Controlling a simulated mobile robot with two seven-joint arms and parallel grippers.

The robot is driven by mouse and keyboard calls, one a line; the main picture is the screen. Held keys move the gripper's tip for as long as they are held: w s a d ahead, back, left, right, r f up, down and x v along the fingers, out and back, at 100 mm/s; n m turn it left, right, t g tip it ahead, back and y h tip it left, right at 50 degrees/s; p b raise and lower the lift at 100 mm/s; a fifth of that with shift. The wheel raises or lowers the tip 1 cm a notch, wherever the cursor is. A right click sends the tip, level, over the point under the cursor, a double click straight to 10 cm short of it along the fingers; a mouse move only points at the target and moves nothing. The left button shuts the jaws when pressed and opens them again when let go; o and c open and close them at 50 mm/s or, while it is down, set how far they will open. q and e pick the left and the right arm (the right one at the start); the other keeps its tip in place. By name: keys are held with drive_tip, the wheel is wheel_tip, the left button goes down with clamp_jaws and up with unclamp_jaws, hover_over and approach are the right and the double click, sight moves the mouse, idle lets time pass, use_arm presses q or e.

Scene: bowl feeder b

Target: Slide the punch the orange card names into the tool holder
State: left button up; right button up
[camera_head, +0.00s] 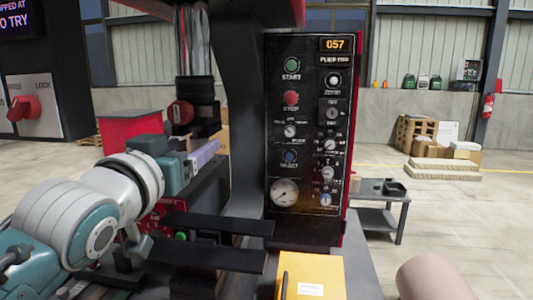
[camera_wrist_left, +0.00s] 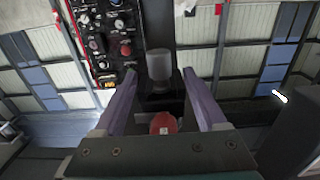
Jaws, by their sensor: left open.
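My left gripper (camera_head: 207,152), teal with pale purple fingers, is raised beside the black control panel. In the left wrist view its fingers (camera_wrist_left: 160,76) stand apart, with nothing held between them. A grey cylinder (camera_wrist_left: 158,66) and a red knob (camera_wrist_left: 163,123) show beyond the gap; whether the fingers touch them I cannot tell. I cannot make out a punch or the tool holder. My right gripper is not in view.
The control panel (camera_head: 308,110) stands upright just right of the gripper. Two black bars (camera_head: 212,257) stick out below it. A pinkish rounded object (camera_head: 432,276) is at the bottom right. A small grey table (camera_head: 383,190) stands behind; open floor lies further right.

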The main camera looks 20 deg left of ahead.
use_arm(q)
drive_tip(key=v, duration=0.6)
drive_tip(key=shift+b, duration=0.35)
idle(2.4)
